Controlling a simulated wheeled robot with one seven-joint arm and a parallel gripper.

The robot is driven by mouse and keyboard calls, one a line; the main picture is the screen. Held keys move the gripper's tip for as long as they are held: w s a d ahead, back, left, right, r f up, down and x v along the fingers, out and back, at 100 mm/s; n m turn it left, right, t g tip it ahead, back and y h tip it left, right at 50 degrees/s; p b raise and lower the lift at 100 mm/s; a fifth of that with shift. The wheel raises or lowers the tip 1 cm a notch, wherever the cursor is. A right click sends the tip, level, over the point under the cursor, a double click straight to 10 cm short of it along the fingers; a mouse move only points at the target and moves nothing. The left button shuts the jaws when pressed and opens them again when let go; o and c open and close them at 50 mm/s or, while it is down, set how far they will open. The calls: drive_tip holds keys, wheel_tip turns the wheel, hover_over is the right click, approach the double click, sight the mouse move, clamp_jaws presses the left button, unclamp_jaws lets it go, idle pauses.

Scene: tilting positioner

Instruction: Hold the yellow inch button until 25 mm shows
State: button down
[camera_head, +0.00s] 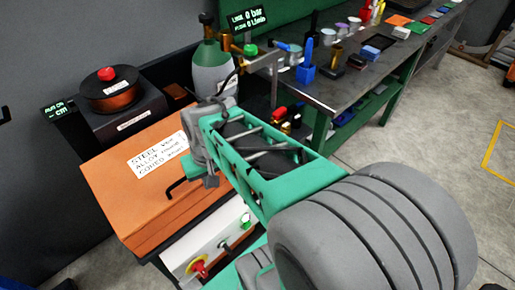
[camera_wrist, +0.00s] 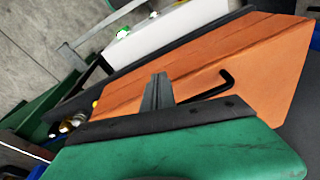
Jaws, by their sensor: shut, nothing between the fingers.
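A white control panel (camera_head: 212,245) fronts the stand below the orange block. It carries a red mushroom knob on a yellow base (camera_head: 199,268) and smaller dark controls. I cannot make out a separate yellow inch button; my arm may hide part of the panel. In the wrist view the white panel (camera_wrist: 165,35) is at the top, with a green button (camera_wrist: 122,33). My gripper (camera_head: 211,181) is shut and empty, above the orange block's right edge; its fingers (camera_wrist: 157,90) show against the block in the wrist view. No 25 mm reading is legible.
The orange block (camera_head: 140,190) bears a steel label and a black bent handle (camera_head: 177,187). A gas cylinder (camera_head: 212,65) and cluttered workbench (camera_head: 345,88) stand behind.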

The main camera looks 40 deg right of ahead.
drive_tip(key=d+f+m+t+y+p, duration=0.1)
drive_tip(key=d+f+m+p, duration=0.1)
drive_tip(key=d+m+p, duration=0.3)
drive_tip(key=s+d+f+m+y+p, duration=0.1)
drive_tip(key=d+f+m, duration=0.25)
drive_tip(key=d, duration=0.45)
drive_tip(key=d+f+m+t+y+p, duration=0.1)
drive_tip(key=d+f+m+p, duration=0.15)
drive_tip(key=d+m, duration=0.3)
drive_tip(key=w+d+r+m+t+h, duration=0.1)
drive_tip(key=w+d+r+m+t, duration=0.3)
drive_tip(key=w+d+m, duration=0.3)
drive_tip(key=shift+w+d+r+m+t+p, duration=0.2)
drive_tip(key=shift+w+d+m+t+p, duration=0.25)
drive_tip(key=shift+w, duration=0.6)
drive_tip(key=shift+f, duration=0.1)
wheel_tip(320, 180, down, 9)
drive_tip(key=b, duration=0.7)
drive_tip(key=shift+r, duration=0.2)
drive_tip(key=shift+a, duration=0.1)
drive_tip(key=shift+f, duration=0.4)
drive_tip(key=shift+f+b, duration=0.5)
idle(2.0)
